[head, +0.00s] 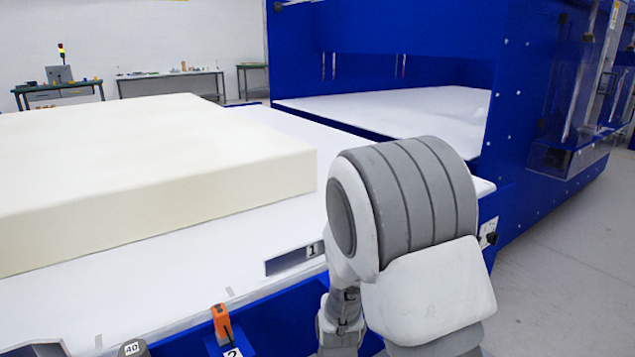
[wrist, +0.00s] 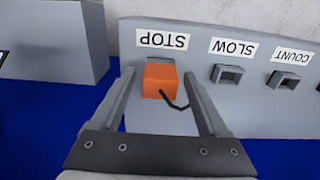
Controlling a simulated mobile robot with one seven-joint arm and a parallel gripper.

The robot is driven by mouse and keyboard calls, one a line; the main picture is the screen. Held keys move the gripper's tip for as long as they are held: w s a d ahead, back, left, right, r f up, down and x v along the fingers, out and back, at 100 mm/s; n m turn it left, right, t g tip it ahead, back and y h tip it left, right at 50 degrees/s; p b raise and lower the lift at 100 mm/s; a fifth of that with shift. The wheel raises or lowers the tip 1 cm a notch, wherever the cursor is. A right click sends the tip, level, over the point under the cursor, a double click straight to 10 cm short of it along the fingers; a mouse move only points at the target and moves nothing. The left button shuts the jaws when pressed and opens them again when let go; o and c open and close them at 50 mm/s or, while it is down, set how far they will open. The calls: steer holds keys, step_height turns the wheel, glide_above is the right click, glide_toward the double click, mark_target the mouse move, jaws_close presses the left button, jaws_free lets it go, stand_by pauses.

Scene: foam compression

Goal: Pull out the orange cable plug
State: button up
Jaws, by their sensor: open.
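The orange plug (wrist: 159,79) sits under the upside-down STOP label on a grey panel (wrist: 230,112) in the wrist view. A short black cable (wrist: 174,99) comes out of it and bends to the right. My gripper (wrist: 158,74) is open, with one finger on each side of the plug and gaps between the fingers and the plug. My gripper does not show clearly in the head view, where my arm covers the lower middle.
A grey box (wrist: 55,45) stands left of the panel. In the head view, a foam block (head: 150,165) lies on a white table beside a blue machine (head: 390,30). An orange-and-black item (head: 221,322) sits by label 2.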

stand_by(0.9)
jaws_close()
steer(key=shift+r, duration=0.2)
stand_by(0.3)
steer(key=shift+r+p, duration=2.6)
steer(key=shift+r, duration=0.2)
